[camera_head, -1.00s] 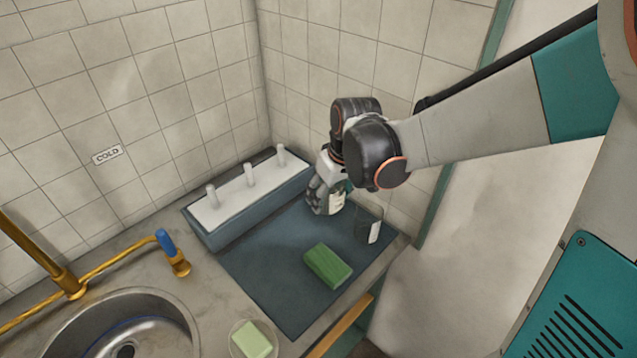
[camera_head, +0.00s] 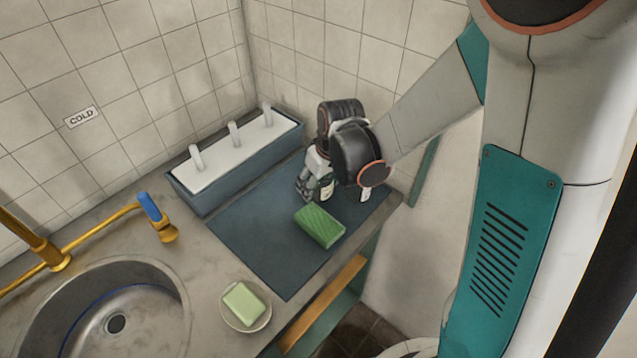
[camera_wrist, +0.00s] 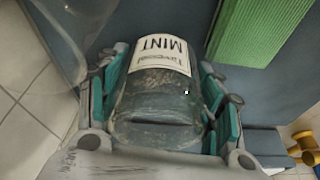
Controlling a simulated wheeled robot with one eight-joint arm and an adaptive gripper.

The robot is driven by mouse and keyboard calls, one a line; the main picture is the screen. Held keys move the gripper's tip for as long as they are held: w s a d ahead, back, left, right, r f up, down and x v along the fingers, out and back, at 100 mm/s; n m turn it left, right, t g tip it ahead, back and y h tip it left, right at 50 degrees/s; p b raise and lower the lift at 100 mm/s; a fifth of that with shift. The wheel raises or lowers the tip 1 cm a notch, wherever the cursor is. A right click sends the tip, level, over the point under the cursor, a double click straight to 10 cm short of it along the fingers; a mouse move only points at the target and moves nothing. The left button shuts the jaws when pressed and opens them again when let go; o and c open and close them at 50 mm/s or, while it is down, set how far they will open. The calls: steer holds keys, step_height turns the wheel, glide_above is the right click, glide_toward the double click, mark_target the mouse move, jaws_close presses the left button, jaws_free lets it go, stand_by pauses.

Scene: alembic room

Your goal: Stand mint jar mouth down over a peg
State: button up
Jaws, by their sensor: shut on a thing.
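The mint jar, clear glass with a white MINT label, lies between my gripper's fingers in the wrist view (camera_wrist: 160,85). Its label reads upside down there. In the head view only a small part of the jar (camera_head: 327,188) shows. My gripper (camera_head: 316,190) is shut on it over the far right of the blue mat; whether the jar touches the mat is unclear. Three white pegs, left (camera_head: 196,158), middle (camera_head: 234,133) and right (camera_head: 267,114), stand bare on a white-topped blue rack (camera_head: 230,178) along the wall. My gripper is to the rack's right.
A green sponge (camera_head: 320,226) lies on the blue mat (camera_head: 255,240), near the gripper. A second clear glass (camera_wrist: 70,40) stands close beside the held jar. Soap on a dish (camera_head: 244,304), a sink (camera_head: 105,320) and a brass tap (camera_head: 160,220) are at left. Tiled walls close the corner.

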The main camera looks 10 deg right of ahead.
steer(key=shift+f, duration=0.15)
steer(key=o, duration=1.3)
steer(key=p+v, duration=0.4)
steer(key=v, duration=0.8)
steer(key=shift+s+r, duration=0.1)
steer(key=shift+r, duration=0.25)
steer(key=s+d+r+m+t, duration=0.1)
steer(key=s+r, duration=0.2)
steer(key=s, duration=0.1)
steer(key=s+d+r+m+t, duration=0.1)
steer(key=s+r+m, duration=0.1)
steer(key=s+r, duration=0.2)
steer(key=s+d+r+m+t+h, duration=0.1)
steer(key=s+d+r+t, duration=0.1)
steer(key=s, duration=0.4)
steer(key=shift+s+d+r+m, duration=0.1)
steer(key=shift+r+m, duration=0.05)
steer(key=shift+r, duration=0.25)
steer(key=shift+s+d+r+m, duration=0.1)
steer(key=shift+r+m, duration=0.05)
steer(key=shift+r, duration=0.3)
